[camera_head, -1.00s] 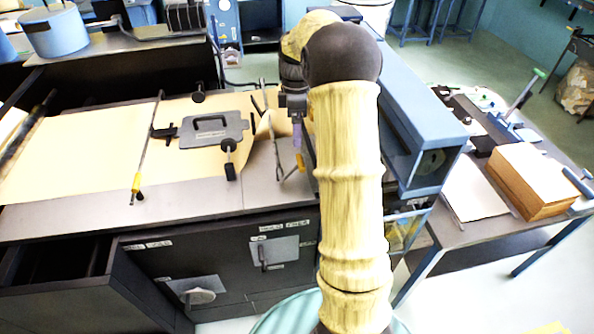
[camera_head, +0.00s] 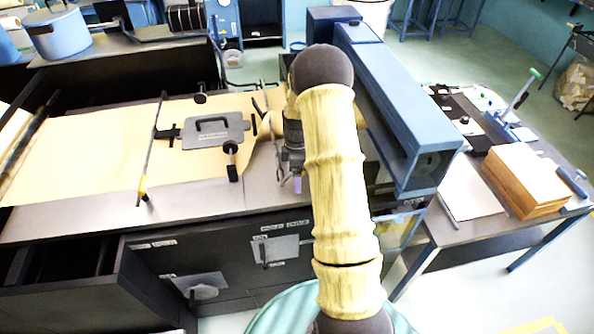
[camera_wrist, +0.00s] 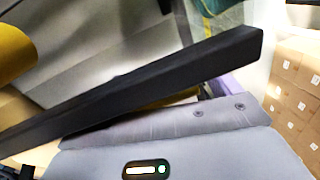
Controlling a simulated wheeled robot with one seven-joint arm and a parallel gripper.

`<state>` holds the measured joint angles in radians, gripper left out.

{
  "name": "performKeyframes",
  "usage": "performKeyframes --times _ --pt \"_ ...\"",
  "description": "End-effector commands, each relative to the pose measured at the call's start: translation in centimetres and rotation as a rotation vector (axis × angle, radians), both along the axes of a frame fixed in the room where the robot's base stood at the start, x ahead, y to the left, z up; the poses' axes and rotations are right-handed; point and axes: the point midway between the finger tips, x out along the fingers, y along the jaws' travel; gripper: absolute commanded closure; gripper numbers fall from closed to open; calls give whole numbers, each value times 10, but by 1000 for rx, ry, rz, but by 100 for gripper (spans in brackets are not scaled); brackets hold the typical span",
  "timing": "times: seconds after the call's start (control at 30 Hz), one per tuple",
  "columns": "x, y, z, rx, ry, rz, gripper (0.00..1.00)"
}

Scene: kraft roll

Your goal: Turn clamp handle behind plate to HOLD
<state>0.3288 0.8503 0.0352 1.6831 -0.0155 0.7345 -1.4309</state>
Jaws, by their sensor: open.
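A grey plate (camera_head: 282,249) is on the dark cabinet front, with a small dark upright handle (camera_head: 264,253) at its left part. White labels (camera_head: 285,226) sit above it; I cannot read them surely. My gripper (camera_head: 297,183) hangs at the front edge of the bench top, above and to the right of that plate, apart from the handle. It is open; nothing is seen between its fingers. In the wrist view a long black bar (camera_wrist: 150,85) crosses in front of the grey gripper body; I cannot tell what it belongs to.
Tan paper (camera_head: 75,155) lies across the bench, with a grey handled plate (camera_head: 215,132) and a black-knobbed clamp (camera_head: 231,160) on it. An open drawer (camera_head: 95,290) juts out at left. A blue housing (camera_head: 400,110) and a side table (camera_head: 470,232) stand to the right.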

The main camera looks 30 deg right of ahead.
Motion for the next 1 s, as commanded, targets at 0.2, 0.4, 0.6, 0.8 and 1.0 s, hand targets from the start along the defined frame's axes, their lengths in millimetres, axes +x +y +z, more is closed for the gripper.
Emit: performKeyframes --times 0.2,0.4,0.6,0.8,1.0 --pt "0 1 -2 0 -1 0 11" --pt "0 1 -2 0 -1 0 36" --pt "0 0 -1 -1 -2 1 71" --pt "0 -1 -1 -7 -1 0 72" --pt "-2 -9 1 -38 6 -14 72"
